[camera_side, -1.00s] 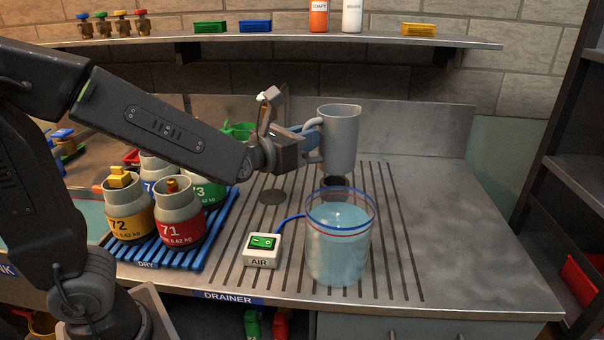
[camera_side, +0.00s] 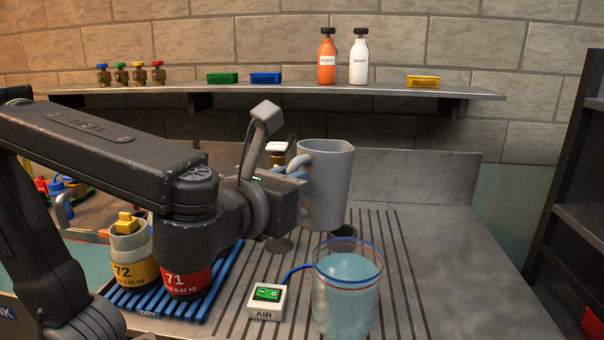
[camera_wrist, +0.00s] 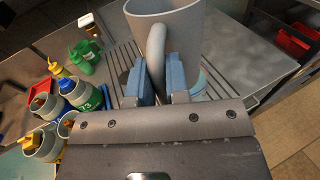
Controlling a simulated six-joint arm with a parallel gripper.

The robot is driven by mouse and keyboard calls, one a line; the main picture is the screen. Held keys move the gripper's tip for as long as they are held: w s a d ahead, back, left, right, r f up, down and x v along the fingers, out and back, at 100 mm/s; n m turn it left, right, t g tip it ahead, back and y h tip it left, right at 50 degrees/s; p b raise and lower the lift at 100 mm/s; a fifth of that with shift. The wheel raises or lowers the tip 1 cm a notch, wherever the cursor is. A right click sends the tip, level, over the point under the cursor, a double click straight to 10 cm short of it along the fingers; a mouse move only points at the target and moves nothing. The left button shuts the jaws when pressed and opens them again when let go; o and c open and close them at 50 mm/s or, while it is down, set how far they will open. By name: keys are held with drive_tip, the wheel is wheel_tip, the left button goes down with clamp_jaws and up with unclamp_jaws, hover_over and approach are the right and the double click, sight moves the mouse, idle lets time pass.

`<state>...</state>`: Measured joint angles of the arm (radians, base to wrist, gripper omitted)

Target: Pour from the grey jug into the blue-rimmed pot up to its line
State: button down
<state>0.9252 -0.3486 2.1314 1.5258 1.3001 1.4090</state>
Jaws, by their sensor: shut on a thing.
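The grey jug (camera_side: 328,190) is held in the air, about upright, behind and slightly left of the pot. My gripper (camera_side: 300,172) is shut on its handle. In the wrist view the blue fingers (camera_wrist: 157,88) sit either side of the handle (camera_wrist: 156,50), below the jug's body (camera_wrist: 180,22). The clear blue-rimmed pot (camera_side: 346,305) stands on the drainer and holds pale blue liquid. A red line circles it below the blue rim. The jug's inside is hidden in the side view.
A white AIR box (camera_side: 266,300) with a blue tube stands left of the pot. Numbered canisters (camera_side: 131,262) stand on the blue DRY rack (camera_side: 150,300), partly behind my arm. A shelf (camera_side: 290,91) with bottles runs along the wall. The drainer right of the pot is clear.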

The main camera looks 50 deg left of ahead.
sight(313, 160)
drive_tip(key=shift+s+d, duration=0.1)
drive_tip(key=shift+s, duration=0.05)
idle(0.3)
drive_tip(key=shift+w+a+f+g+h, duration=0.25)
drive_tip(key=shift+w+g, duration=0.35)
drive_tip(key=shift+w, duration=0.35)
drive_tip(key=shift+w+a+f+g+h, duration=0.1)
drive_tip(key=shift+w+a+g+h, duration=0.1)
drive_tip(key=shift+w+g, duration=0.6)
drive_tip(key=shift+w+a+f+g+h, duration=0.25)
drive_tip(key=shift+w+g, duration=0.15)
drive_tip(key=shift+w, duration=0.7)
drive_tip(key=shift+r, duration=0.1)
drive_tip(key=shift+w+r+m+g, duration=0.2)
drive_tip(key=shift+r+m+g, duration=0.15)
drive_tip(key=shift+g, duration=0.35)
drive_tip(key=shift+w+r+g+h, duration=0.3)
drive_tip(key=shift+r+g, duration=0.1)
drive_tip(key=shift+g, duration=0.2)
